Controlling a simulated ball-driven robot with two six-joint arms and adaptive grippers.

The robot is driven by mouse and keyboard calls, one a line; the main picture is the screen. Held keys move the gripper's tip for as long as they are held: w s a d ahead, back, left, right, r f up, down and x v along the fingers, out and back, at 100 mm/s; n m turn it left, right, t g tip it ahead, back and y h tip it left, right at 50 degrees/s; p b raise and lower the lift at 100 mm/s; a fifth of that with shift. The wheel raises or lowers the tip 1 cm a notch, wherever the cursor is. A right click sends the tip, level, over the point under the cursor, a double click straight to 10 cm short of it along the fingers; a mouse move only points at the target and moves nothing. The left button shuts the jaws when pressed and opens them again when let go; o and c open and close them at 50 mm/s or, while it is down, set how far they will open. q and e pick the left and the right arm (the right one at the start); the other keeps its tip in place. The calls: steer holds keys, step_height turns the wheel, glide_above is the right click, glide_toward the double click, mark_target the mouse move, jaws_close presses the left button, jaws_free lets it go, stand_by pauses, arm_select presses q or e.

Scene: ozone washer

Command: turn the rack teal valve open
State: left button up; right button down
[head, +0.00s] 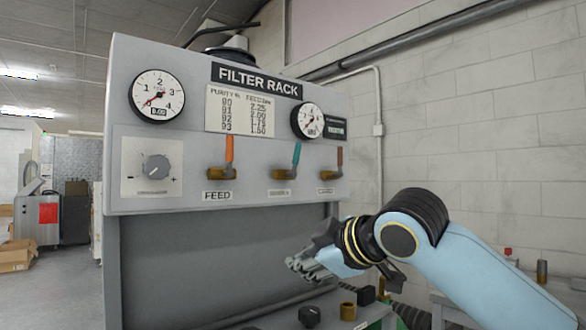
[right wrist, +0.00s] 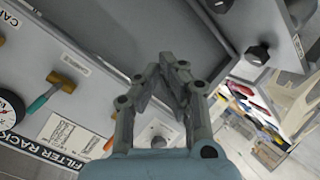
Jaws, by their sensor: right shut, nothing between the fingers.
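The teal valve handle (head: 296,154) stands nearly upright on a brass valve body (head: 284,174), in the middle of three valves on the filter rack panel (head: 200,190). In the right wrist view the same teal handle (right wrist: 38,103) shows at the left, joined to its brass body (right wrist: 60,80). My right gripper (head: 305,268) is below the panel, under the teal valve and apart from it. Its fingers (right wrist: 168,62) are shut and empty. My left gripper is not in view.
A knob (head: 156,167) and two gauges are on the panel. The recess under the panel is open.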

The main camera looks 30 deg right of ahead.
mark_target(293, 160)
step_height(293, 160, up, 22)
steer(key=w+d+n+t+b, duration=0.2)
steer(key=d+n+t, duration=0.1)
steer(key=n+t, duration=0.25)
steer(key=w+d+f+p, duration=0.1)
steer(key=w+d+p, duration=0.2)
steer(key=w, duration=0.8)
steer(key=shift+f+n+g+p, duration=0.2)
steer(key=shift+n+g+p, duration=0.15)
steer(key=shift+g+p, duration=0.15)
steer(key=shift+w, duration=0.1)
steer(key=shift+d, duration=0.35)
